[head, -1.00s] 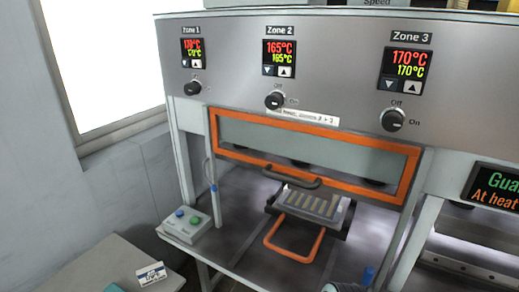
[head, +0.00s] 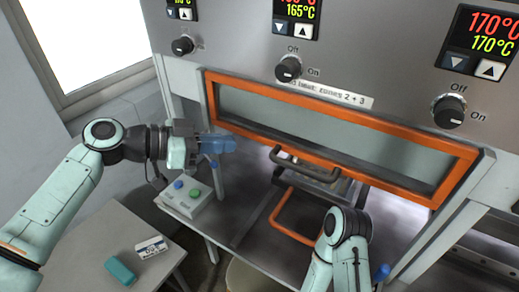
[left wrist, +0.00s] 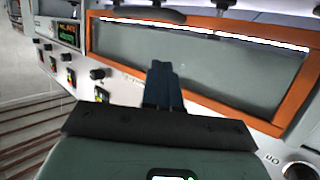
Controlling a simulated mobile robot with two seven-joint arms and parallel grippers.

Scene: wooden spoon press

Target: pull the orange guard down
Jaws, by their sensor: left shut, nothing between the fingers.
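The orange guard (head: 330,111) is a framed clear panel across the front of the press, with open space below it. Its dark handle (head: 305,165) is on the lower rail. My left gripper (head: 232,144) is shut and empty, in front of the guard's lower left part and left of the handle. In the left wrist view, the blue fingers of my left gripper (left wrist: 163,85) are together, and the orange guard (left wrist: 210,33) appears upside down behind them.
A control box (head: 185,197) with a green and a blue button stands at the left. A side table (head: 90,240) holds a teal block (head: 120,270) and a small white box (head: 151,248).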

